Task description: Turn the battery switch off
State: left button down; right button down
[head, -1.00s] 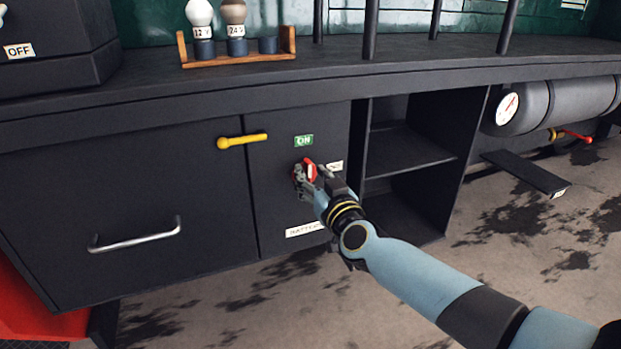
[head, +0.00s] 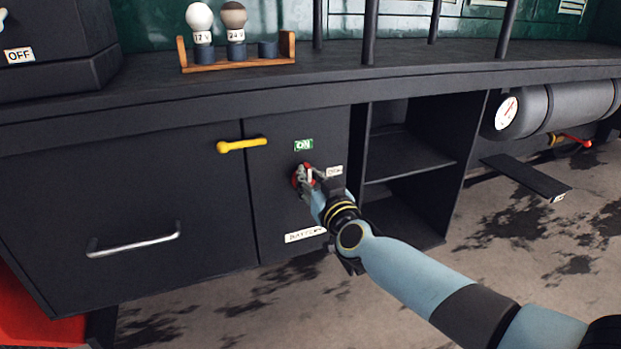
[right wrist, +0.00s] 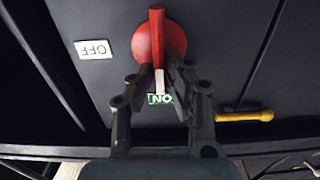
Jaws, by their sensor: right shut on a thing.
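The battery switch is a round red knob (head: 307,167) with a raised bar, on the dark cabinet front. It also shows in the right wrist view (right wrist: 157,40). The white mark on its bar points at the green ON label (right wrist: 160,99), which sits above the knob in the head view (head: 303,145). The white OFF label (head: 334,171) is right of the knob. My right gripper (right wrist: 161,75) is shut on the knob's bar, with one finger on each side. In the head view the gripper partly hides the knob. My left gripper is not in view.
A yellow handle (head: 241,145) sticks out left of the ON label. A drawer handle (head: 135,240) is farther left. An open shelf (head: 410,150) lies right of the switch panel. A bulb rack (head: 240,62) stands on the worktop above.

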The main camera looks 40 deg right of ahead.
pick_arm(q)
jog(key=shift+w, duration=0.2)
pick_arm(e)
jog(key=shift+d+m, duration=0.15)
jog(key=shift+m, duration=0.65)
pick_arm(q)
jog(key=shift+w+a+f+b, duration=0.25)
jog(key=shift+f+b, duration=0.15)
jog(key=shift+b, duration=0.2)
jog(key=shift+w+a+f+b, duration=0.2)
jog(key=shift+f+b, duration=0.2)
jog(key=shift+b, duration=0.2)
pick_arm(e)
jog(key=m, duration=0.5)
jog(key=d+f+m, duration=0.1)
jog(key=m, duration=0.4)
jog(key=f+m, duration=0.1)
jog(key=m, duration=0.5)
jog(key=shift+s+d+f, duration=0.15)
jog(key=shift+s+d, duration=0.15)
jog(key=shift+d, duration=0.05)
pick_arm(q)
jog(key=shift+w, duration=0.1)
pick_arm(e)
jog(key=shift+m, duration=0.3)
